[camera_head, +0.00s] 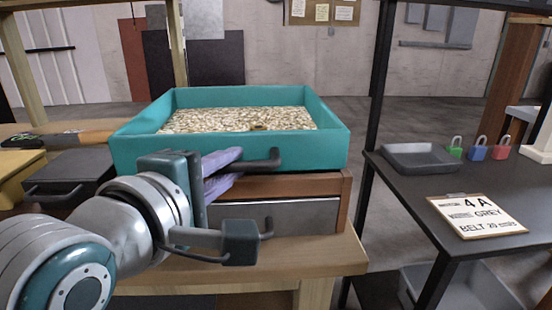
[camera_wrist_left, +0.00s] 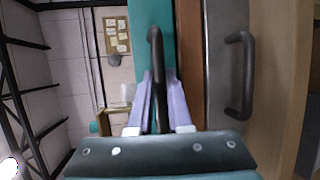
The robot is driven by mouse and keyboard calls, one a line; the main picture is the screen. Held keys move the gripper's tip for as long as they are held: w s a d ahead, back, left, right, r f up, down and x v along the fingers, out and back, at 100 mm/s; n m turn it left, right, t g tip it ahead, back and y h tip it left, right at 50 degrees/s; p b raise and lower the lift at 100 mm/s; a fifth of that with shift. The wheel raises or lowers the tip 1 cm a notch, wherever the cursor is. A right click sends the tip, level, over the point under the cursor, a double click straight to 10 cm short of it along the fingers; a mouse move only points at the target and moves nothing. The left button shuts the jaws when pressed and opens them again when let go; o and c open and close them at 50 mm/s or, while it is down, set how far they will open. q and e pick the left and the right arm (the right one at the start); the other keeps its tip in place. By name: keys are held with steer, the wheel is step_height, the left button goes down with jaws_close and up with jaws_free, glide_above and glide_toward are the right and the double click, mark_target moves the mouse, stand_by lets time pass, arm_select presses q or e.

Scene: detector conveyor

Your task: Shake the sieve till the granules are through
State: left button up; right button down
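The sieve is a teal open box (camera_head: 235,155) resting on a wooden stand. A layer of pale beige granules (camera_head: 240,119) covers its floor, with a small darker patch near the front. A dark bar handle (camera_head: 264,161) sticks out from its front wall. My left gripper (camera_head: 238,164) is at this handle, its two lilac fingers on either side of the bar. In the left wrist view the handle (camera_wrist_left: 156,50) runs between the closely spaced fingers (camera_wrist_left: 159,85), which look shut on it. What lies under the granules is hidden. My right gripper is not in view.
Below the sieve is a grey drawer front with a dark handle (camera_wrist_left: 240,75), close to my left wrist. On the right, a dark table (camera_head: 405,190) holds a grey tray (camera_head: 420,157), small padlocks and a label card (camera_head: 477,215). A floor gap separates the tables.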

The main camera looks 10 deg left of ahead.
mark_target(231, 146)
arm_select(q)
jaws_close()
stand_by(0.8)
steer(key=w, duration=0.2)
steer(key=w+a, duration=0.1)
steer(key=w, duration=0.2)
steer(key=shift+w+a, duration=0.35)
steer(key=shift+w, duration=0.05)
steer(key=shift+f, duration=0.15)
steer(key=shift+o, duration=1.5)
jaws_free()
steer(key=shift+w, duration=0.1)
